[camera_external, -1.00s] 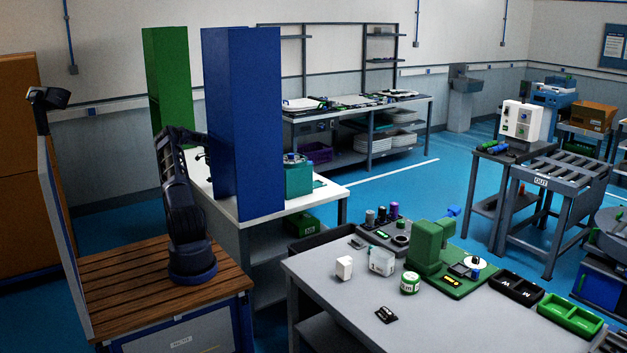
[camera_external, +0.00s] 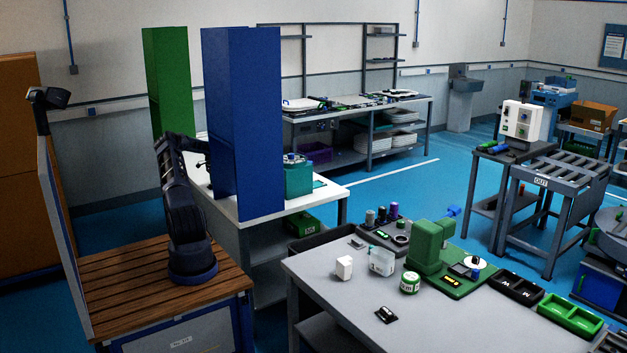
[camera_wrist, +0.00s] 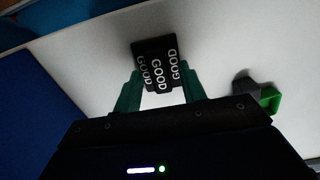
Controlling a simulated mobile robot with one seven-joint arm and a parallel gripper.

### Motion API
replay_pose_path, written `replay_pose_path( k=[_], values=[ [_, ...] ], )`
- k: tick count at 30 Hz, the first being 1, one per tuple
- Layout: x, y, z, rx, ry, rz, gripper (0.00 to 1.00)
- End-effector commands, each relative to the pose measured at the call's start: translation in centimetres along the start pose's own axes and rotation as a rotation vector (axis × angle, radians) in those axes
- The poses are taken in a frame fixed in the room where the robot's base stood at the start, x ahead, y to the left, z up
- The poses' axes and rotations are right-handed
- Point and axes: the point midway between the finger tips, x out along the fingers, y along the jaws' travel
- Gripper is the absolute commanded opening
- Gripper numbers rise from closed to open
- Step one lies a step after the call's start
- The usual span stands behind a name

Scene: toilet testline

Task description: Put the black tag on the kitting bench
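In the wrist view, a black piece (camera_wrist: 157,62) marked "GOOD" several times in white lies over a white top (camera_wrist: 85,75). My gripper (camera_wrist: 160,77) has two green fingers spread apart, with tips at the left and right sides of this black piece. Whether the fingers touch it cannot be told. In the external view my gripper is hidden behind the blue cabinet. A small black tag-like piece (camera_external: 386,315) with a light and green mark lies on the front of the grey bench (camera_external: 340,312).
The tall blue cabinet (camera_external: 243,120) stands on the white-topped table (camera_external: 262,222), near my arm. A dark block and a green piece (camera_wrist: 270,98) are right of my gripper. The grey bench also holds a white box (camera_external: 344,268), a green-labelled jar (camera_external: 410,283) and a green fixture (camera_external: 428,245).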

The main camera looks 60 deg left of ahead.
Motion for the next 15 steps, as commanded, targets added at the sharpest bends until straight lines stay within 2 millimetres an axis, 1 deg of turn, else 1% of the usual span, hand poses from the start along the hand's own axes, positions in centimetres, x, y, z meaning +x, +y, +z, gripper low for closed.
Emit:
replay_pose_path(
  k=[9,11,15],
  values=[
    [-0.3,0.0,0.0,0.0,0.0,0.0,0.41],
    [-0.9,0.0,0.0,0.0,-0.001,-0.001,0.41],
    [-3.0,-0.1,0.0,0.0,-0.001,-0.004,0.41]
  ],
)
